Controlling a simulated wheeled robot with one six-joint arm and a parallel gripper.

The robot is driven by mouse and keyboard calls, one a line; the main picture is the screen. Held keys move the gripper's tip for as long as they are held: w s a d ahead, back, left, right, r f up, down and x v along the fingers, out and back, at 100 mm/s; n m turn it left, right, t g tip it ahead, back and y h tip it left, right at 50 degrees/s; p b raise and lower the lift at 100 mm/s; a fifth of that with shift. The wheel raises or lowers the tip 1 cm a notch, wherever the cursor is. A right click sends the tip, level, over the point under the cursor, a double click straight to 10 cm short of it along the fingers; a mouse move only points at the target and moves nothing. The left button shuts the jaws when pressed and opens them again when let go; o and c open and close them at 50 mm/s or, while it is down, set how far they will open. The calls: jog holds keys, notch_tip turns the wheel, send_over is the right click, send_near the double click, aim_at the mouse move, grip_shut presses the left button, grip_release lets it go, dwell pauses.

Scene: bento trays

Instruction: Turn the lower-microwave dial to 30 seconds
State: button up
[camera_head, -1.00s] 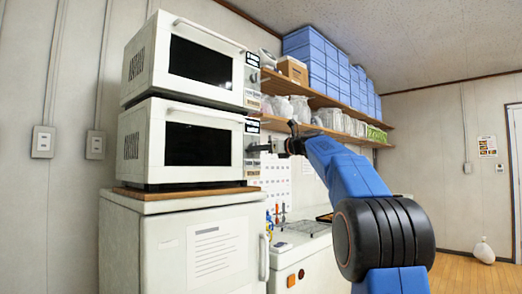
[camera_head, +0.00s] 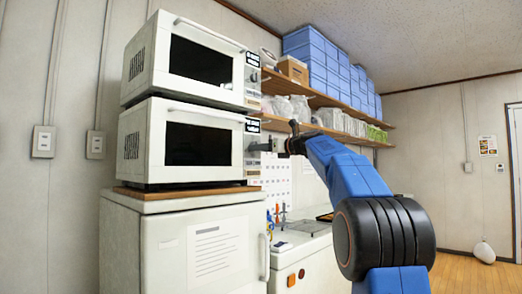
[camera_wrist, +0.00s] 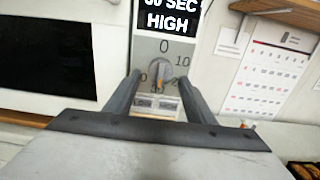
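The lower microwave (camera_head: 140,145) is white with a dark door window. It sits on a wooden board on a white cabinet.
The upper microwave (camera_head: 150,65) is stacked directly on top. Shelves (camera_head: 330,131) with bags and blue bins (camera_head: 308,55) are on the wall behind my arm. A calendar (camera_wrist: 268,77) hangs right of the dial. A white counter unit (camera_head: 300,262) stands below.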

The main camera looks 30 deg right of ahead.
jog(key=shift+s, duration=0.1)
jog(key=v, duration=1.7)
jog(key=shift+s, duration=0.1)
jog(key=s+a+f+n+g+h, duration=0.1)
jog(key=s+a+f+n+g, duration=0.45)
jog(key=a+f, duration=0.7)
jog(key=s+a+f+n+g+h, duration=0.1)
jog(key=s+a+f+n+g, duration=0.1)
jog(key=s+a+f+n, duration=1.05)
jog(key=s+f+n+g+h, duration=0.2)
jog(key=s+f+n, duration=0.5)
jog(key=f, duration=0.9)
jog(key=s+f+n+g+h, duration=0.2)
jog(key=s+f+n, duration=0.5)
jog(key=s+f, duration=0.6)
notch_tip(320, 180, down, 4)
jog(key=shift+s+d+r+g, duration=0.1)
jog(key=shift+s+d+g, duration=0.15)
jog(key=shift+g, duration=0.1)
